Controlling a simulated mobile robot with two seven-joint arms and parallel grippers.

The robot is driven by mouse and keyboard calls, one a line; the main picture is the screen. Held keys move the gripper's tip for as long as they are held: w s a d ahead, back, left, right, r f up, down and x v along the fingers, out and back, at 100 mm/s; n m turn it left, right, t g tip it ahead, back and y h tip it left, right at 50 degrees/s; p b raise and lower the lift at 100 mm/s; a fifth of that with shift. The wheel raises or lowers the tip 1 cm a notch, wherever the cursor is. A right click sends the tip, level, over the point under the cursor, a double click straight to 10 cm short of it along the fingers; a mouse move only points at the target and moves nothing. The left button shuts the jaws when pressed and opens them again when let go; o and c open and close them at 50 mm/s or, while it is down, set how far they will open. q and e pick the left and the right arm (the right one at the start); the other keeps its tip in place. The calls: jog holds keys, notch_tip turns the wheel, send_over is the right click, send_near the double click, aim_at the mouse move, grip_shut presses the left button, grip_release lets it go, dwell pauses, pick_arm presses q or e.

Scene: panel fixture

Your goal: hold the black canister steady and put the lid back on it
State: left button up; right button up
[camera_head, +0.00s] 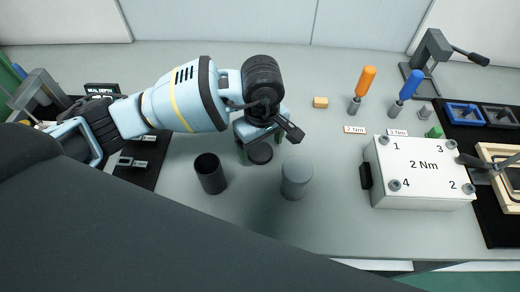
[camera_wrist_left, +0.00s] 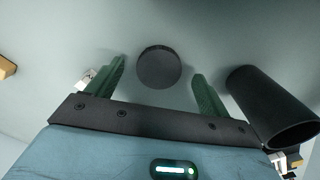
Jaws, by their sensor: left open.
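The black canister (camera_head: 210,173) stands upright on the grey table with its top open. In the left wrist view the canister (camera_wrist_left: 272,108) is at the right, outside the fingers. The lid, a dark round disc (camera_head: 260,154), lies flat on the table to the right of the canister. In the left wrist view the lid (camera_wrist_left: 159,67) shows between the two green fingertips, with a gap on each side. My left gripper (camera_head: 259,145) is open and empty, pointing down over the lid. My right gripper does not show.
A grey cylinder (camera_head: 296,180) stands right of the lid. A white box marked 2 Nm (camera_head: 424,184) is further right, with orange (camera_head: 365,82) and blue (camera_head: 410,86) screwdrivers behind it. A small yellow block (camera_head: 320,102) lies behind. The front middle table is clear.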

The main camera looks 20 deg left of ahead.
pick_arm(q)
jog(key=shift+f, duration=0.85)
jog(key=c, duration=1)
